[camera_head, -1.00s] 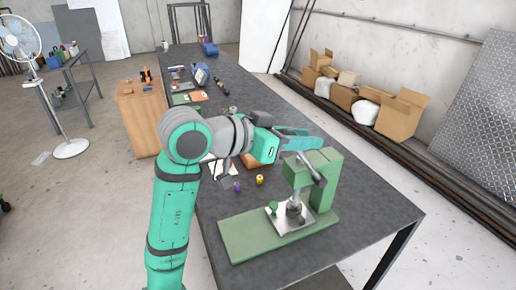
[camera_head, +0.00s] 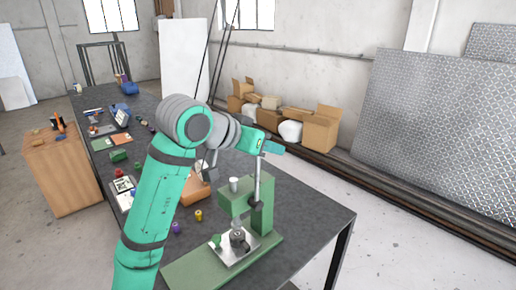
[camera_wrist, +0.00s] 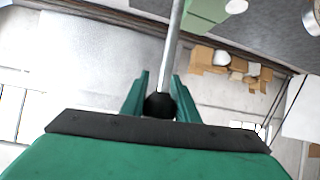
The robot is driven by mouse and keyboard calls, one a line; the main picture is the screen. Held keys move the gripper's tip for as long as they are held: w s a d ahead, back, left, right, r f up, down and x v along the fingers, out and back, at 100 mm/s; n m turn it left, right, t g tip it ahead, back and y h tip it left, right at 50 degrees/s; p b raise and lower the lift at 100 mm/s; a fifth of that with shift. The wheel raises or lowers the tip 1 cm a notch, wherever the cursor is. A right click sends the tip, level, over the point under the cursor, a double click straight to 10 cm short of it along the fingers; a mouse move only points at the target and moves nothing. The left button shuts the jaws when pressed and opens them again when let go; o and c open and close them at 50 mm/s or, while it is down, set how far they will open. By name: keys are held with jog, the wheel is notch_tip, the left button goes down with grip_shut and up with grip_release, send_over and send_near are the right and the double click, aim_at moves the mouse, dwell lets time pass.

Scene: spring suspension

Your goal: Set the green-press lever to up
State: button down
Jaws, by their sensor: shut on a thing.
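The green press (camera_head: 262,206) stands on its green base plate (camera_head: 195,268) near the front end of the dark table. Its lever (camera_head: 257,182) is a thin grey rod that points steeply up from the press head to my gripper (camera_head: 270,148). In the wrist view the lever's rod (camera_wrist: 171,48) runs up the picture from a black ball knob (camera_wrist: 160,106). The knob sits between the two green fingers of my gripper (camera_wrist: 160,98), which are shut on it. The gripper hides the lever's top end in the head view.
A yellow spool (camera_head: 198,215) and a purple spool (camera_head: 176,227) stand left of the press. Tools and small items lie farther back on the table (camera_head: 310,222). Cardboard boxes (camera_head: 320,130) stand by the wall. The space above the press is clear apart from my arm.

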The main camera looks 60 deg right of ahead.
jog(key=shift+s+d+f, duration=0.3)
jog(key=shift+d+f, duration=0.15)
jog(key=shift+f, duration=0.1)
dwell(1.6)
jog(key=c, duration=1.4)
grip_release()
jog(key=shift+w+d, duration=0.1)
jog(key=shift+r, duration=0.1)
jog(key=v, duration=1.1)
